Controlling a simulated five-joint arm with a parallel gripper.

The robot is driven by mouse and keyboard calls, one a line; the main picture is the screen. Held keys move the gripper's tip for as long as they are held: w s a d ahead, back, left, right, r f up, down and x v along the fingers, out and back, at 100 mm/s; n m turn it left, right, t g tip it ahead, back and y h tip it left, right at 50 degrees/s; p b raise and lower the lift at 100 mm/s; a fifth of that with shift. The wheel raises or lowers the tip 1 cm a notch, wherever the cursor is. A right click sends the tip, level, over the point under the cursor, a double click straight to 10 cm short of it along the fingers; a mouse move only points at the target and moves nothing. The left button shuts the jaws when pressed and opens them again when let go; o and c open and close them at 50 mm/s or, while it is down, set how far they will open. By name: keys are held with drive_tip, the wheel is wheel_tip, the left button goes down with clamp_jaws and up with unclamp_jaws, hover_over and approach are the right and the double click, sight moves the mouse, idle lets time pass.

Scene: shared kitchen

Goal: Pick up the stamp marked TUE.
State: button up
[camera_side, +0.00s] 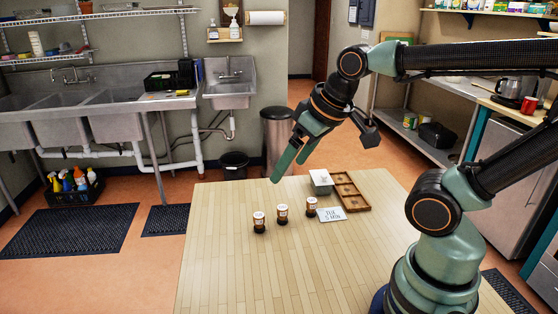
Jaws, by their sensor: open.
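Three small dark stamps with white labels stand upright in a row on the wooden table (240,270): a left stamp (259,223), a middle stamp (282,214) and a right stamp (311,207). Their label lettering is too small to read, so I cannot tell which is marked TUE. A pale card (331,214) with dark lettering, seen upside down, lies just right of the right stamp. My gripper (288,172) is open and empty, in the air above the table's far edge, beyond the stamps and apart from them.
A brown wooden tray (368,207) with compartments lies at the back right of the table. A small pale box (320,183) stands at its left side. The table's front and left are clear. Steel sinks (110,110) and a bin (278,130) stand behind.

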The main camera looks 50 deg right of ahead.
drive_tip(key=shift+c, duration=0.3)
drive_tip(key=n+g, duration=0.6)
drive_tip(key=n, duration=0.4)
hover_over(259, 215)
wheel_tip(259, 215, down, 12)
drive_tip(key=shift+w+d+f+n, duration=0.1)
drive_tip(key=shift+w+f+n, duration=0.25)
drive_tip(key=shift+f, duration=0.25)
drive_tip(key=f, duration=1.1)
drive_tip(key=shift+s+f, duration=0.2)
drive_tip(key=shift+s, duration=0.1)
clamp_jaws()
